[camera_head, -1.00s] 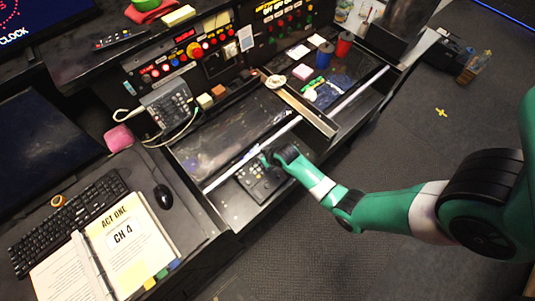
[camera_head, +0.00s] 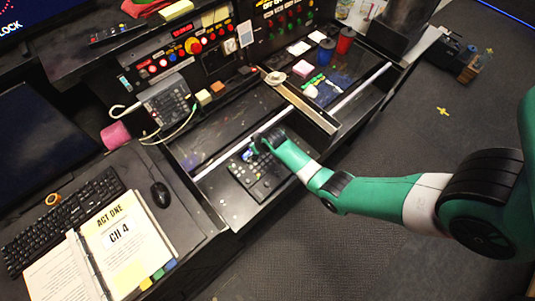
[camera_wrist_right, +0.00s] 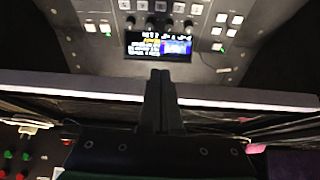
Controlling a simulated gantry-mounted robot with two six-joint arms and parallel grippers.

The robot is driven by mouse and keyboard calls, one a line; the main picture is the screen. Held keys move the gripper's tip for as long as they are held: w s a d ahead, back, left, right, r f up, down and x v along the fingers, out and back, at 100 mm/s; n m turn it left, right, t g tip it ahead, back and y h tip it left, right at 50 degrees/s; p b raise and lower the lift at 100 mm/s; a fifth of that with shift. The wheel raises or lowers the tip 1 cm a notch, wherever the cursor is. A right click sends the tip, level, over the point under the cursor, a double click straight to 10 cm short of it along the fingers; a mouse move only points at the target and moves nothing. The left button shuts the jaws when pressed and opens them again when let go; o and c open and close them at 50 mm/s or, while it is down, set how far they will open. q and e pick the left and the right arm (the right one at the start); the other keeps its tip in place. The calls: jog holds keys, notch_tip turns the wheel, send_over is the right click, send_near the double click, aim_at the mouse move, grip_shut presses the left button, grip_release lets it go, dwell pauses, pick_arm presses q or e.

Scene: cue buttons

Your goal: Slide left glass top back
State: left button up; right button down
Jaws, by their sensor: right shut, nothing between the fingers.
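The left glass top (camera_head: 225,128) is a dark sheet with a pale front edge, lying over the left bay of the console. Its pale edge (camera_wrist_right: 70,88) runs across the right wrist view. Below that edge, a black control panel with knobs, buttons and a small lit screen (camera_wrist_right: 158,46) lies uncovered; its keypad (camera_head: 262,178) shows in the head view. My right gripper (camera_wrist_right: 161,80) is shut and empty, with its fingers at the pale edge, seemingly against it. In the head view its fingertips are largely hidden by the wrist (camera_head: 268,140). My left gripper is out of view.
A wooden divider (camera_head: 305,105) separates the left bay from the right bay, which holds blue and red cups (camera_head: 325,52). Behind the glass are a grey keypad box (camera_head: 168,100) with cables and small blocks (camera_head: 204,97). An open binder (camera_head: 120,245) lies at left.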

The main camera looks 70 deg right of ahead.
aim_at(233, 125)
jog(key=shift+w+d+b, duration=0.35)
jog(key=shift+w+b, duration=0.05)
jog(key=shift+w, duration=0.35)
jog(key=shift+w+d+b, duration=0.35)
jog(key=shift+w+b, duration=0.05)
jog(key=shift+w, duration=0.35)
jog(key=shift+w+d+r, duration=0.1)
jog(key=shift+w+r, duration=0.05)
jog(key=shift+w, duration=0.05)
